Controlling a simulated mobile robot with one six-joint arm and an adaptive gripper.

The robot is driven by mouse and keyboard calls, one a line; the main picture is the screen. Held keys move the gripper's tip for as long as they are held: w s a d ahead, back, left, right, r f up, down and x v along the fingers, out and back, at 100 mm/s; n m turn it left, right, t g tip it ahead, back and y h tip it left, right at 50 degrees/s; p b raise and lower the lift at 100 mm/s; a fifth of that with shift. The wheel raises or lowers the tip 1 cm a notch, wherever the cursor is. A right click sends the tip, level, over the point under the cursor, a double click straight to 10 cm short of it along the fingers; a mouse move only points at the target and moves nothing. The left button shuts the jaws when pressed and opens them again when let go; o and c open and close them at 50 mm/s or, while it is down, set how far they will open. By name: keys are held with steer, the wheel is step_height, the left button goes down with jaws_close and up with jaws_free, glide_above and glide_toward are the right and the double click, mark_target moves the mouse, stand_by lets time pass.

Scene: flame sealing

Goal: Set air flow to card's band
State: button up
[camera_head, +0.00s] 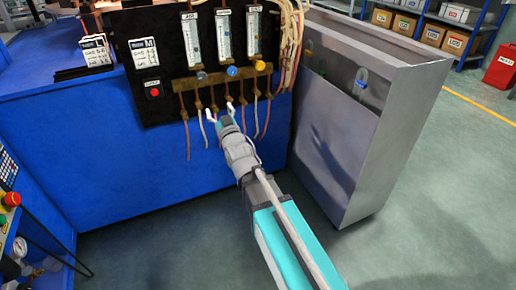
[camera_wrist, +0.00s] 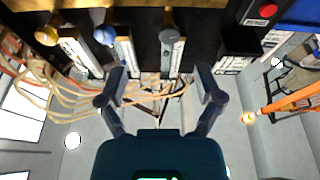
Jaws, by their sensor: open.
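Three flow meters stand side by side on a black panel (camera_head: 170,20). The left one (camera_head: 191,38) seems labelled AIR and has a grey knob (camera_head: 202,75) below it. The middle meter (camera_head: 223,33) has a blue knob (camera_head: 232,70). The right meter (camera_head: 254,31) has a yellow knob (camera_head: 260,65). A white card (camera_head: 144,53) marked M hangs left of the meters; its small print is unreadable. My gripper (camera_head: 220,112) is open and empty, below the knobs. In the wrist view the grey knob (camera_wrist: 170,36) shows ahead, between the finger directions, apart from the fingers (camera_wrist: 160,84).
Copper pipes and hoses (camera_head: 188,125) hang around my gripper. A red button (camera_head: 154,92) is below the card. A metal cabinet (camera_head: 350,130) stands at right.

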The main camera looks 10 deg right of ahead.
steer(key=s+d+f+m+g+h+p, duration=0.2)
steer(key=s+d+f+g+h+p, duration=0.2)
steer(key=d+f+g, duration=0.6)
steer(key=shift+s+d+f+m+g+h, duration=0.4)
steer(key=shift+s+d+f+h, duration=0.3)
steer(key=shift+f, duration=0.8)
steer(key=shift+w+d, duration=0.1)
steer(key=shift+w, duration=0.05)
steer(key=s+d+f+m+g+p, duration=0.1)
steer(key=s+d+g+p, duration=0.2)
steer(key=s+g, duration=0.35)
steer(key=s+d+g+p, duration=0.3)
steer(key=s+d, duration=0.1)
steer(key=s, duration=0.6)
step_height(320, 180, up, 37)
steer(key=p, duration=3.6)
steer(key=shift+f, duration=0.15)
